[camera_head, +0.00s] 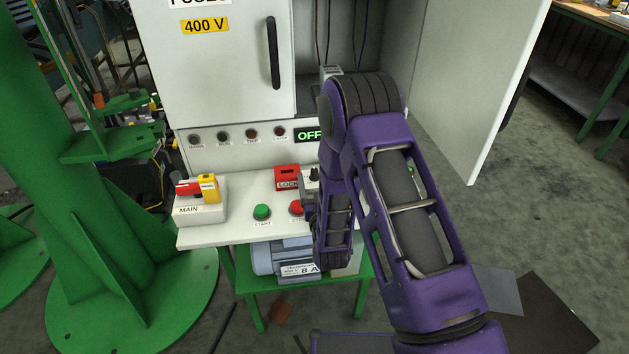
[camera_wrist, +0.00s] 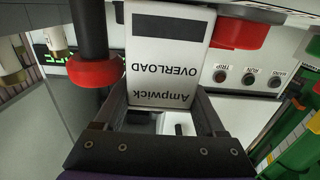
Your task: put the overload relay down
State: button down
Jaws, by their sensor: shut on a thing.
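The overload relay (camera_wrist: 165,62) is a white block with a dark stripe and the words "Ampwick OVERLOAD", which read upside down in the wrist view. My gripper (camera_wrist: 162,95) is shut on it, with one dark finger at each side of its lettered end. In the head view my purple arm reaches over the right part of the control panel and hides much of that area, and I cannot make out the relay for certain there.
A white cabinet (camera_head: 225,70) stands open at right, its door (camera_head: 480,80) swung out. Its sloped desk carries a green START button (camera_head: 262,212), a red button (camera_head: 296,208), a red LOCK box (camera_head: 288,177) and the MAIN switch (camera_head: 199,200). A motor (camera_head: 270,260) sits below.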

jog(key=shift+c, duration=2.1)
grip_release()
jog(key=shift+f, duration=0.2)
jog(key=o, duration=0.4)
jog(key=shift+r, duration=0.15)
